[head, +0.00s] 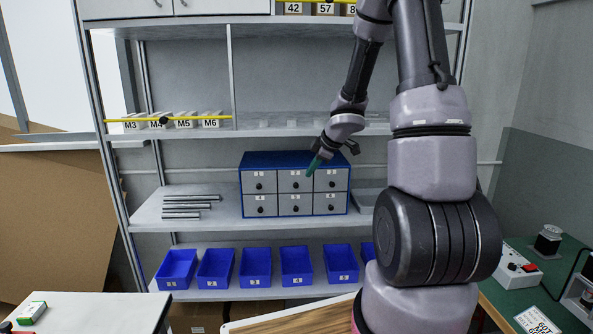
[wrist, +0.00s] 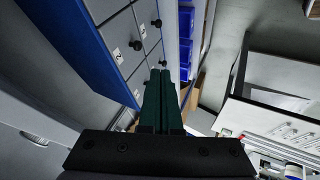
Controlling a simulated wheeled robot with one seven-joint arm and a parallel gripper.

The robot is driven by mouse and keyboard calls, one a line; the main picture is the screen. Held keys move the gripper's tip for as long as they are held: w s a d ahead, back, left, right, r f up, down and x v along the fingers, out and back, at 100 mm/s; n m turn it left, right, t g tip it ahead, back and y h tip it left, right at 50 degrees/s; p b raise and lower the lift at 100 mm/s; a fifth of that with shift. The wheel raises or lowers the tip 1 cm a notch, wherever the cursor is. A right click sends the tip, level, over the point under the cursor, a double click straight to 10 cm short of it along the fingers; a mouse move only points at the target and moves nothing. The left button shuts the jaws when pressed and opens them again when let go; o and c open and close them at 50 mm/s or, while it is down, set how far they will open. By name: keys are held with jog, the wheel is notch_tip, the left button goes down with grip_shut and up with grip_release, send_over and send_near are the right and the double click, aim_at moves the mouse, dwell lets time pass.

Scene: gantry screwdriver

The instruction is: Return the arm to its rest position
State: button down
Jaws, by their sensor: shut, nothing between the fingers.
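My gripper (head: 314,166) is in front of the upper row of the blue drawer cabinet (head: 243,178), near its middle and right drawers in the head view. Its green fingers (wrist: 160,73) lie together in the wrist view, with nothing between them. My arm comes down from the top of the head view and is bent, with the gripper pointing down and to the left. In the wrist view the cabinet's grey drawer fronts (wrist: 128,38) with black knobs lie beyond the fingertips. I cannot tell whether the fingers touch the cabinet.
The grey shelf rack (head: 100,160) holds labelled boxes M3 to M6 (head: 165,122), metal rods (head: 185,206) and a row of blue bins (head: 256,266). A white table (head: 90,308) stands at the front left. A green bench (head: 540,285) with a button box (head: 517,268) is at right.

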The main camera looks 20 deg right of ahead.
jog(key=s+d+r+m+t+h, duration=0.1)
jog(key=s+d+r+m+h, duration=0.15)
jog(key=r, duration=0.35)
jog(key=s+d+r+m+h, duration=0.1)
jog(key=s+r+m, duration=0.1)
jog(key=r+m, duration=0.3)
jog(key=s+d+r+m+t+h, duration=0.1)
jog(key=s+r+m+h, duration=0.1)
jog(key=r, duration=0.5)
jog(key=s+a+r+m+y, duration=0.1)
jog(key=s+a+m, duration=0.1)
jog(key=s, duration=0.5)
jog(key=s+a+r+m+g+y, duration=0.1)
jog(key=s+a+r+m+y, duration=0.1)
jog(key=s+a, duration=0.3)
jog(key=s+a+r+m+y, duration=0.1)
jog(key=s+a+m, duration=0.3)
jog(key=s, duration=0.5)
jog(key=shift+r+y, duration=0.35)
jog(key=shift+r, duration=0.4)
jog(key=shift+s, duration=0.1)
